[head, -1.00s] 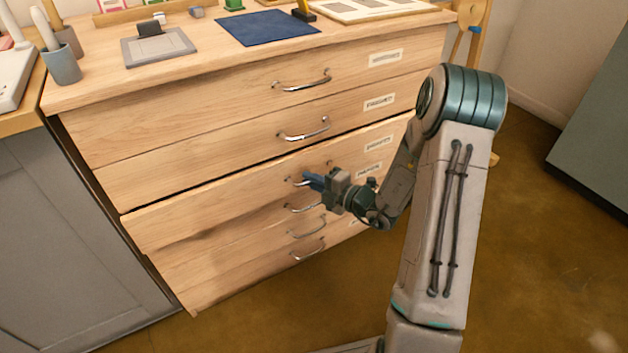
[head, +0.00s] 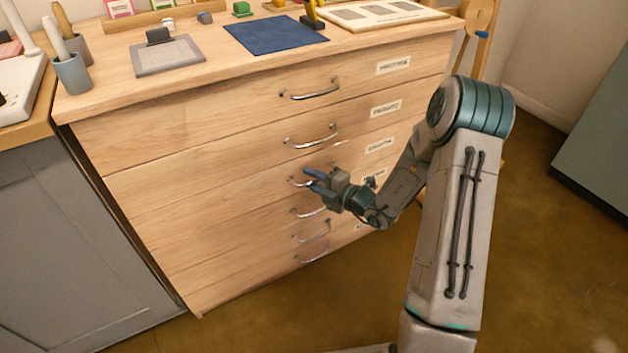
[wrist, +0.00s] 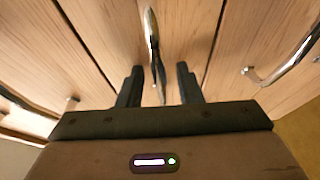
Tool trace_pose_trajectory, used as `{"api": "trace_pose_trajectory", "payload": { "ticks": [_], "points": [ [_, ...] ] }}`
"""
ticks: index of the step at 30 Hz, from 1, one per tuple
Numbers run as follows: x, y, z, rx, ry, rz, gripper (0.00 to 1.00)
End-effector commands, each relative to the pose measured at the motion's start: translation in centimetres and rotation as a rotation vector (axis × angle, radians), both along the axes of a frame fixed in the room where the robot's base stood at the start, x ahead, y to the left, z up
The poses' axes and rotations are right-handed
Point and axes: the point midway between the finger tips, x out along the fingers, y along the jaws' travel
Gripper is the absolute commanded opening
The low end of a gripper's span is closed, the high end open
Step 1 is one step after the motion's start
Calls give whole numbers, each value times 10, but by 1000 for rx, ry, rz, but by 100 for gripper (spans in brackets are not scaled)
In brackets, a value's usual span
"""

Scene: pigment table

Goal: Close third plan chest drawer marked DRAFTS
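The wooden plan chest (head: 200,150) has several stacked drawers with metal handles and paper labels. The third drawer from the top (head: 200,195) sits flush with the drawers around it, with only thin seams showing. Its label (head: 380,146) is too small to read. My gripper (head: 310,178) is at the third drawer's handle (head: 297,181). In the wrist view the two dark fingers (wrist: 160,88) are spread, one on each side of the handle (wrist: 152,45), with a gap to each. The fingers partly hide the handle in the head view.
The chest top holds a blue sheet (head: 275,35), a grey tablet-like board (head: 168,55) and small items. A grey cabinet (head: 70,230) stands close at the left. Open brown floor (head: 560,260) lies at the right.

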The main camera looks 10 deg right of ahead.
Motion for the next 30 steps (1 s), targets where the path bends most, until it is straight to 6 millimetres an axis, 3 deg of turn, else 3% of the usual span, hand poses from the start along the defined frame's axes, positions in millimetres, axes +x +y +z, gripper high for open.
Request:
{"api": "trace_pose_trajectory", "payload": {
  "ticks": [10,21,30],
  "points": [
    [-10,-11,3,-1,3,-3,32],
    [-66,-68,12,1,4,-4,32],
    [-94,-95,14,0,0,0,32]
  ]
}}
